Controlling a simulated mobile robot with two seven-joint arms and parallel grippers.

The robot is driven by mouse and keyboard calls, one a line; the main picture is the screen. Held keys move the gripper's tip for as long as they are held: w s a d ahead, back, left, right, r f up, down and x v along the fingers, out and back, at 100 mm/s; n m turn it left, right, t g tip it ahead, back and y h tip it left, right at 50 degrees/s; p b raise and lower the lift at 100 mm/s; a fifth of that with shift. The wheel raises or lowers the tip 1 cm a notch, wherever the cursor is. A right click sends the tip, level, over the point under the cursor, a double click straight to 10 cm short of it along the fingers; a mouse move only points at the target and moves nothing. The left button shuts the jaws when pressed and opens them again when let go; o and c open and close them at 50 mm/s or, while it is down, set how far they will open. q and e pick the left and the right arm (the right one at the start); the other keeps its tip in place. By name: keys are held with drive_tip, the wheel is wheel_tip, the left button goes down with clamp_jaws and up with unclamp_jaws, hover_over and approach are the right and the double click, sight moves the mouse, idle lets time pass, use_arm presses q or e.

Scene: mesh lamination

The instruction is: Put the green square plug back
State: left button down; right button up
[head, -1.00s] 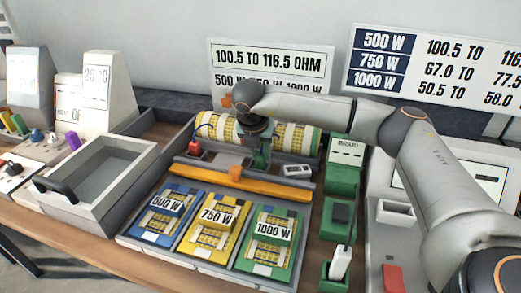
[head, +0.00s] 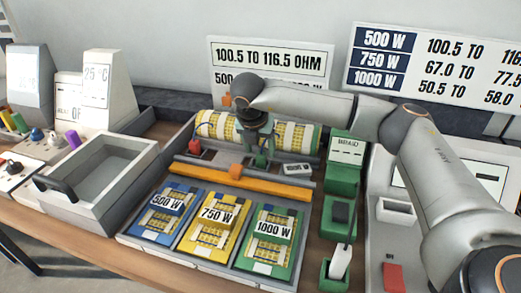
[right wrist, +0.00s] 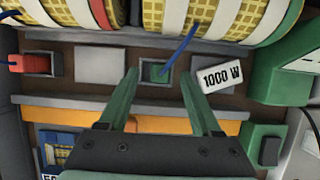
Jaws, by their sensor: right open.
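The green square plug (right wrist: 159,72) sits in a small grey-rimmed square seat below the patterned roll in the right wrist view. A blue wire runs from it up toward the roll. My right gripper (right wrist: 160,76) is open, with one finger on each side of the plug in the picture and nothing gripped. Whether the fingers touch the seat cannot be told. In the head view my right gripper (head: 259,143) hangs in front of the roll, and its wrist hides part of the roll. My left gripper is not in view.
A red plug (right wrist: 28,63) sits left of the green one, past a blank pale plate (right wrist: 100,65). A 1000 W tag (right wrist: 222,75) lies close right. An orange bar (head: 245,178) runs in front. A green BRAID block (head: 345,150) stands to the right; an empty grey tray (head: 98,200) stands left.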

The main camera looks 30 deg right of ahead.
drive_tip(key=v, duration=1.1)
drive_tip(key=shift+r, duration=0.15)
drive_tip(key=shift+s, duration=0.1)
drive_tip(key=shift+s+a, duration=0.1)
